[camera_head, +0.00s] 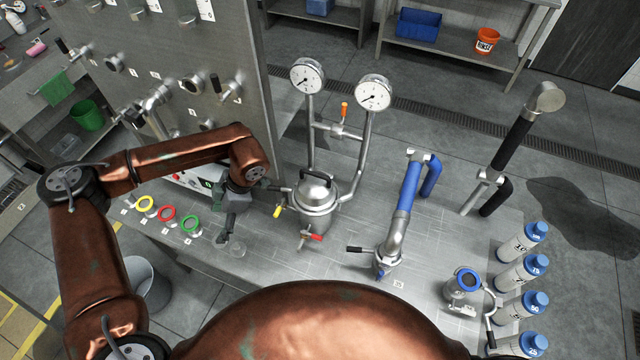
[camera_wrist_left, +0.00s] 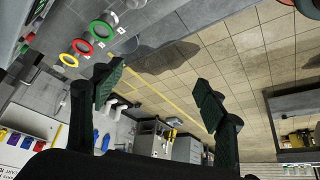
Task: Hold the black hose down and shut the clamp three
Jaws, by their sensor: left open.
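The black hose (camera_head: 517,140) stands at the right of the bench in the head view, slanting between a steel elbow and a steel fitting (camera_head: 488,176). A short black bent piece (camera_head: 497,198) hangs beside that fitting. I cannot tell which part is clamp three; no clamp number can be read near the hose. My left gripper (camera_head: 228,228) is far to the left of the hose, over the bench's front left part, just right of the green ring. Its two fingers are apart and empty in the left wrist view (camera_wrist_left: 160,96). My right gripper is not in view.
Between gripper and hose stand a steel vessel (camera_head: 316,205) with two gauges and a blue hose (camera_head: 408,188). Yellow (camera_head: 145,203), red (camera_head: 167,213) and green (camera_head: 190,223) rings sit at the left. Several blue-capped bottles (camera_head: 522,272) line the right edge.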

